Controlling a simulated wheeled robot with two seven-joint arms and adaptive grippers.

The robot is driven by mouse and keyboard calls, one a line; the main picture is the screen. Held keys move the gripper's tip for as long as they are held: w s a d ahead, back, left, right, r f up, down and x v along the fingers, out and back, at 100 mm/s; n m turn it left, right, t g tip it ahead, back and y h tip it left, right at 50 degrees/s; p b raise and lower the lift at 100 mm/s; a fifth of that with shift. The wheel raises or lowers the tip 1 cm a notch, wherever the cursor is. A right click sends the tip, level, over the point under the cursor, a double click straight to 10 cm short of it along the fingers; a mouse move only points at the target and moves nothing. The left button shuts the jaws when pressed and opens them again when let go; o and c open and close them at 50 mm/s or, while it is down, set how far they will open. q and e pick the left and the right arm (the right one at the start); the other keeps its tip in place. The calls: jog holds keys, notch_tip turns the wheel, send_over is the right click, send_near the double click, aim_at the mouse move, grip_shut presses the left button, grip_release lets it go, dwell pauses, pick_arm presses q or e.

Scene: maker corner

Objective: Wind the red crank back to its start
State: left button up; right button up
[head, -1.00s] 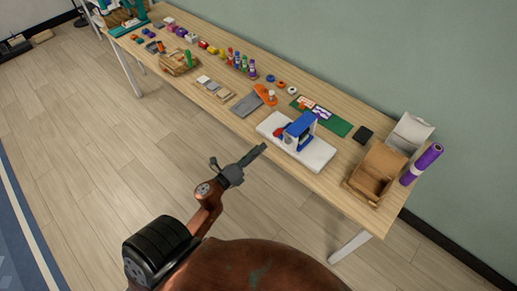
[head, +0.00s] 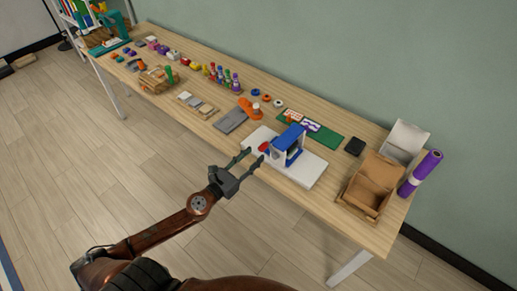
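The red crank (head: 264,147) is a small red part on the left side of a blue frame (head: 290,139). The frame stands on a white base plate (head: 308,170) at the table's front edge. My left gripper (head: 253,158) is open, its two dark fingers spread and pointing at the crank. The fingertips are close to the crank and overlap the plate's left end in the picture; I cannot tell whether they touch. Nothing shows between the fingers. The crank's handle is too small to read its angle. My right gripper is not in view.
The crank device stands on a long wooden table (head: 340,222). A grey slab (head: 231,120) and an orange tool (head: 250,108) lie to its left, a green mat (head: 325,138) behind. An open cardboard box (head: 372,185) and purple roll (head: 420,173) stand right. Floor before the table is clear.

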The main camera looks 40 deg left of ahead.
aim_at(260, 150)
pick_arm(q)
jog(key=shift+w+d, duration=0.2)
jog(key=shift+w, duration=2.4)
jog(key=shift+c, duration=0.4)
grip_shut()
jog(key=shift+f, duration=0.1)
